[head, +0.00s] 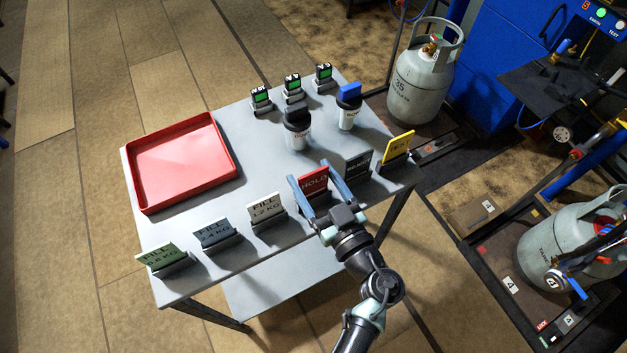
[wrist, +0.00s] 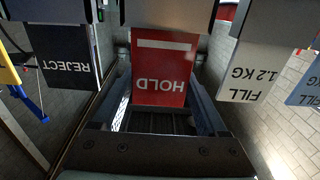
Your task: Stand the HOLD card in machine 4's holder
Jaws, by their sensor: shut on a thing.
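The red HOLD card (head: 314,182) stands in a dark holder in the front row on the grey table. My gripper (head: 311,174) is around it, one finger at each side edge, shut on it. In the wrist view the HOLD card (wrist: 163,68) appears upside down, its far end at a grey holder block. Machine 4's holder cannot be picked out with certainty. At the right, a floor frame carries a small white plate (head: 511,284) that seems to read 4, beside a grey gas cylinder (head: 572,245).
The REJECT card (head: 357,165) and the FILL 1.2 KG card (head: 266,210) stand close on either side. A yellow card (head: 397,148) is at the row's right end. A red tray (head: 182,163) lies at the left.

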